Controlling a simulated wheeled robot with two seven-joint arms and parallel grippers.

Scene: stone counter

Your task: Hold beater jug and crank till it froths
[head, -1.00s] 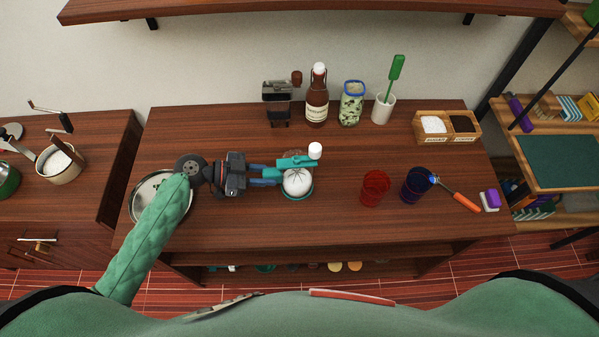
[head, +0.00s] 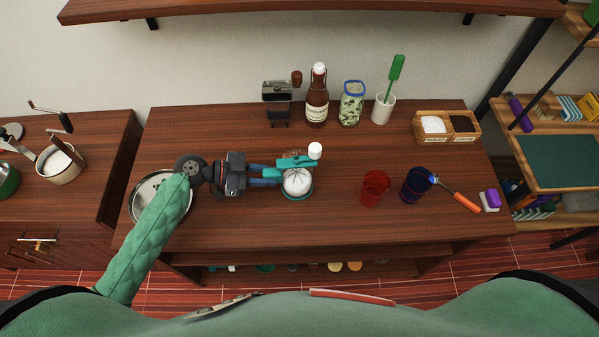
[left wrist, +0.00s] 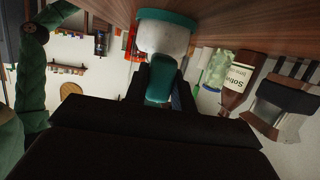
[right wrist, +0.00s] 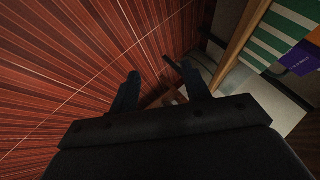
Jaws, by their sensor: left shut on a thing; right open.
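The beater jug (head: 298,184) has a white body on a teal base and stands on the wooden counter, left of its middle. A teal top piece (head: 296,162) and a white knob (head: 315,151) show above it. My left gripper (head: 277,176) reaches it from the left and is shut on its teal handle. In the left wrist view the teal handle (left wrist: 159,82) sits between the fingers, with the white jug body (left wrist: 163,38) beyond. My right gripper (right wrist: 160,88) is open and empty above the red floor, and is out of the head view. The jug's inside cannot be seen.
A red cup (head: 374,187) and a blue cup (head: 416,185) stand right of the jug, near an orange-handled tool (head: 464,201). A brown bottle (head: 317,98), a jar (head: 352,104) and a white cup (head: 383,109) stand behind. A round tray (head: 143,211) lies left.

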